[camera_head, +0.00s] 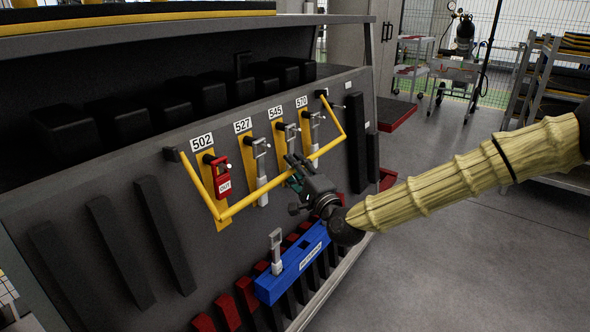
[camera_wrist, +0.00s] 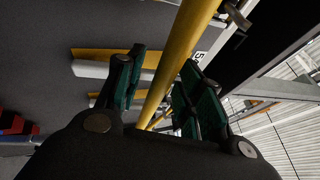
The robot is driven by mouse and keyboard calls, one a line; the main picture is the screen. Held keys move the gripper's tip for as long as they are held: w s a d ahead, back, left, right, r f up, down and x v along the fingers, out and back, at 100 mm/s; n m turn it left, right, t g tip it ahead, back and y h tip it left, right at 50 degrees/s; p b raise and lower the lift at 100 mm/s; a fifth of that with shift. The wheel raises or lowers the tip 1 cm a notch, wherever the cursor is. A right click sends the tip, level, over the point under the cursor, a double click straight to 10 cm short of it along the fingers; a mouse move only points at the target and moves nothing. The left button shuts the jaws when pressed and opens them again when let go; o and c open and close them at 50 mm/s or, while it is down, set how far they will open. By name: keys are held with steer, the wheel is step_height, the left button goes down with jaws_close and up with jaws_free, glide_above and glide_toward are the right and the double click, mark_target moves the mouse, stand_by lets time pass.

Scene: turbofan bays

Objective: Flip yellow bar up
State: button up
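The yellow bar (camera_head: 248,201) is a U-shaped rail pivoted at both ends on a dark sloped panel. Its long section hangs low, across the numbered yellow strips. My gripper (camera_head: 294,166) is at the long section, right of its middle. In the wrist view, the bar (camera_wrist: 182,50) runs between the two green-padded fingers of my gripper (camera_wrist: 158,85). The fingers are apart, with visible gaps beside the bar, so they do not look closed on it. Contact at the far side of the bar is hidden.
Grey latches hang behind the bar, and a red tag (camera_head: 222,179) hangs under label 502. A blue holder (camera_head: 293,271) with one grey latch part is below my gripper. Open floor (camera_head: 450,250) lies to the right; shelves and carts stand behind.

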steer(key=shift+c, duration=0.3)
jaws_close()
